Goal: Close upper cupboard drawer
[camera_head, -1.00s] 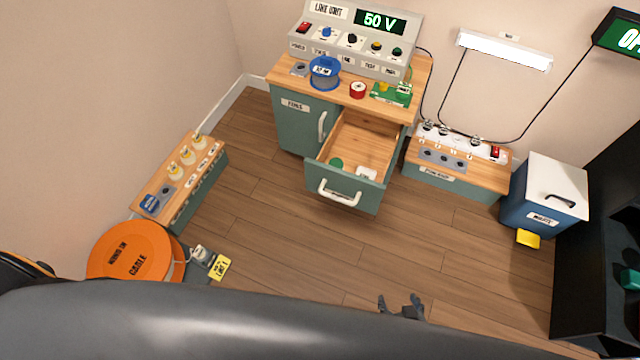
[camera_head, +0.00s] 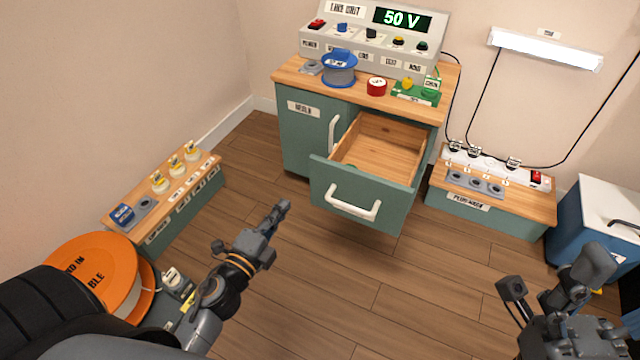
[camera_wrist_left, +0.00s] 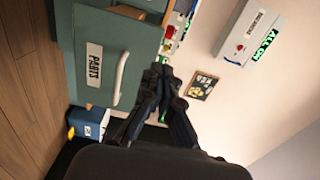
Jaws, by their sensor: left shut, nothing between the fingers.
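The green cupboard (camera_head: 300,148) stands against the back wall with its upper drawer (camera_head: 360,196) pulled well out. The drawer has a white bar handle (camera_head: 353,203) and a wooden inside; the part just behind its front is hidden. My left gripper (camera_head: 282,208) is shut and empty, left of the drawer front and apart from it. It also shows in the left wrist view (camera_wrist_left: 161,72), near a green panel marked PARTS (camera_wrist_left: 100,60) with a white handle. My right gripper (camera_head: 590,265) is at the lower right, far from the drawer; its fingers are unclear.
The cupboard top carries a line unit (camera_head: 365,40), a blue spool (camera_head: 338,70) and a red roll (camera_head: 376,87). Low benches stand left (camera_head: 165,205) and right (camera_head: 490,200). An orange cable reel (camera_head: 100,265) is at lower left. Floor before the drawer is clear.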

